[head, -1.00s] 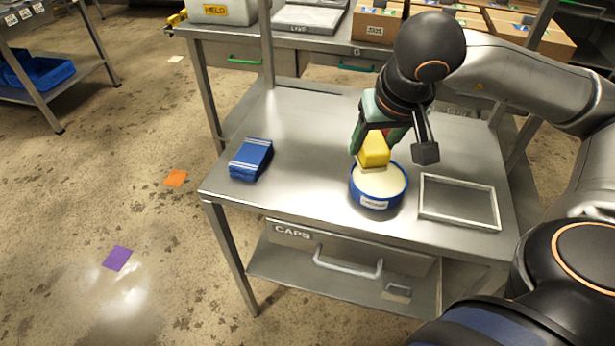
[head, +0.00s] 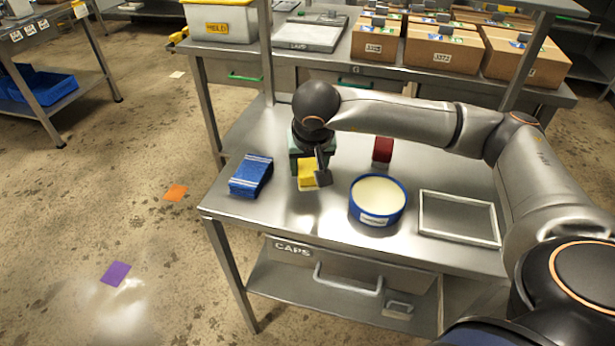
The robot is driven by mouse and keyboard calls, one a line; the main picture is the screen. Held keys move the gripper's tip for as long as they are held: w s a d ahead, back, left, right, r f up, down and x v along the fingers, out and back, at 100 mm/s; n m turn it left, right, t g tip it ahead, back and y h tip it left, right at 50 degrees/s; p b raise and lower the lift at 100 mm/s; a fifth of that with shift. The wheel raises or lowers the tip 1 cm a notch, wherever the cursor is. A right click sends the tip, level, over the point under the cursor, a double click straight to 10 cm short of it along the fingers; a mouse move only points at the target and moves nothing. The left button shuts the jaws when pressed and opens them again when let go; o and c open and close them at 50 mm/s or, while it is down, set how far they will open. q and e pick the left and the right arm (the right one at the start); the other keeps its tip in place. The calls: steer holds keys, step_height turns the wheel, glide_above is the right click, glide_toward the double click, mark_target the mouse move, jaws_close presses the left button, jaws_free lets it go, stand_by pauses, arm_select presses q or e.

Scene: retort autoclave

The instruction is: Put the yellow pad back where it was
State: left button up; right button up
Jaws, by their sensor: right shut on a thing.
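The yellow pad (head: 307,174) is in my right gripper (head: 309,170), low over the steel table between the folded blue cloths and the round tub. My right gripper is shut on it and points down. Whether the pad touches the table I cannot tell. The blue tub (head: 377,205) with its pale top stands to the right of the pad, apart from it. My left gripper is not in view.
A stack of blue cloths (head: 251,175) lies left of the pad. A dark red block (head: 383,149) stands behind the tub. An empty metal frame (head: 459,217) lies at right. The steel table (head: 290,222) is clear at its front left. Cardboard boxes (head: 442,55) stand on the bench behind.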

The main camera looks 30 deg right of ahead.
mark_target(307, 178)
step_height(307, 178, down, 3)
steer(key=shift+w+f, duration=0.15)
steer(key=shift+f, duration=0.05)
steer(key=o, duration=1.2)
